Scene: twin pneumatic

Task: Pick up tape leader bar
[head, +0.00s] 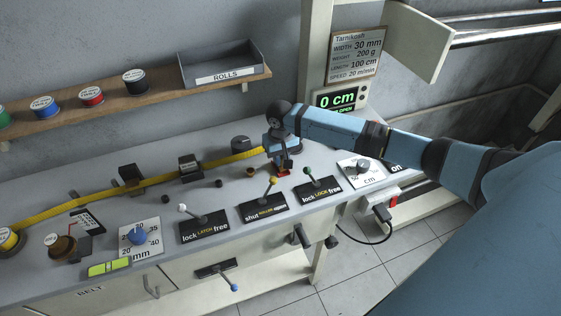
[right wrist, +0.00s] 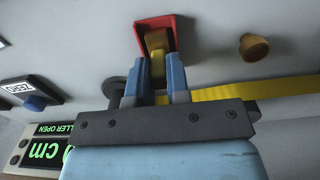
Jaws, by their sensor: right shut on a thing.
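My right gripper (head: 284,160) reaches down to the bench at the right end of the yellow tape (head: 228,158). In the right wrist view its two blue fingers (right wrist: 159,70) are shut on a small yellow-brown block (right wrist: 155,41), which I take to be the tape leader bar. The fingers hide part of the bar. The yellow tape (right wrist: 270,88) leads away from the fingers to the right in that view. A red open bracket-like piece (right wrist: 141,42) surrounds the block; I cannot tell whether it touches it. My left gripper is not in view.
Levers with black label plates (head: 263,207) stand along the bench front. Black guide blocks (head: 190,167) stand along the tape. A display (head: 337,101) reads 0 cm. A shelf (head: 160,99) holds spools and a rolls tray (head: 222,66). A small brass peg (right wrist: 254,47) stands near the gripper.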

